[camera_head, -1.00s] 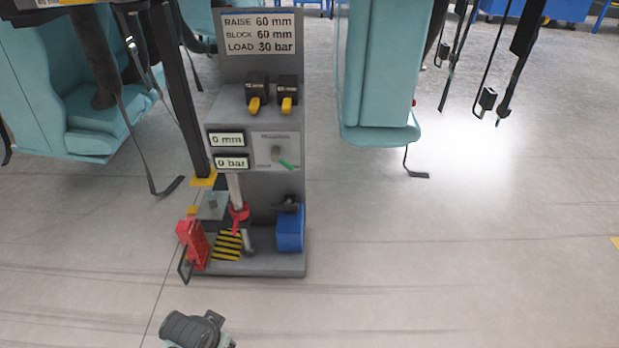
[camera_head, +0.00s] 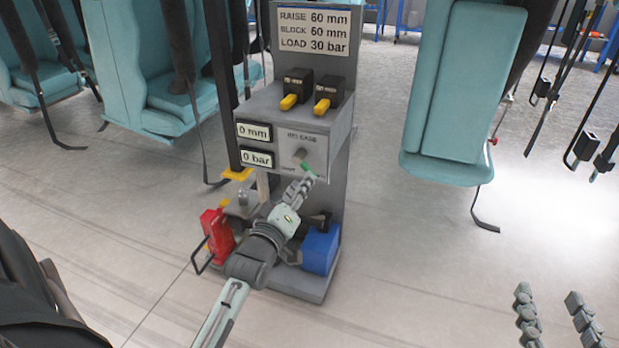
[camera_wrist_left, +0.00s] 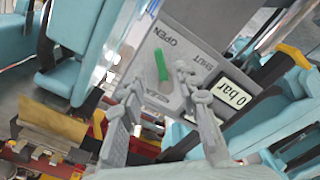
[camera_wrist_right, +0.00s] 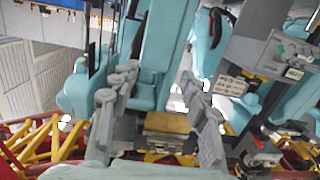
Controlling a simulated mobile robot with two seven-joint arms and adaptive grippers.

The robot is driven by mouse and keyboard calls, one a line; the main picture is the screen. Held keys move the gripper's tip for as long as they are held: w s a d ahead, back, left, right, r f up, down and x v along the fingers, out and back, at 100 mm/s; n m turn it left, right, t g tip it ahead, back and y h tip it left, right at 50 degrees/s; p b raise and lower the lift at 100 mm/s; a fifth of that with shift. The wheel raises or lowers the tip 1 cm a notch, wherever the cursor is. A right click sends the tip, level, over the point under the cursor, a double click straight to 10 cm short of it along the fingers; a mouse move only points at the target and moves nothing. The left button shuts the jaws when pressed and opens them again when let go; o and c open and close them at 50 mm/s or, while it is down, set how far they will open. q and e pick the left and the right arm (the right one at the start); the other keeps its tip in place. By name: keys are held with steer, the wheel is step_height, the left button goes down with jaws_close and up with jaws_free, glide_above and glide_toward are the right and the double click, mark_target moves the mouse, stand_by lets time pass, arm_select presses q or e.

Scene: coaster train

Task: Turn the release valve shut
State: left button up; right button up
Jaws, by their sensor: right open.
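The release valve has a green lever (camera_head: 307,169) on a grey panel (camera_head: 318,150), below the word RELEASE. In the left wrist view the green lever (camera_wrist_left: 161,65) shows between the marks OPEN and SHUT. My left gripper (camera_head: 302,187) is at the front of the panel, just below the lever. Its fingers (camera_wrist_left: 158,85) are apart, with the lever seen in the gap; I cannot tell whether they touch it. My right gripper (camera_head: 553,308) is low at the right, away from the panel. Its fingers are open and empty in the right wrist view (camera_wrist_right: 160,85).
Displays read 0 mm (camera_head: 254,132) and 0 bar (camera_head: 258,159). Two yellow-handled switches (camera_head: 308,95) sit above the panel. A red jack (camera_head: 216,232) and blue box (camera_head: 320,249) stand on the base below.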

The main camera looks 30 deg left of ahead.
mark_target(306, 164)
arm_select(q)
steer(key=shift+x, duration=1.9)
arm_select(e)
steer(key=shift+a+r+t+y, duration=0.2)
steer(key=shift+a+r+t, duration=0.05)
steer(key=shift+r, duration=0.25)
steer(key=shift+a+r+t+y, duration=0.2)
steer(key=shift+a+r+t, duration=0.05)
steer(key=shift+r, duration=0.25)
arm_select(q)
steer(key=shift+f, duration=0.1)
jaws_close()
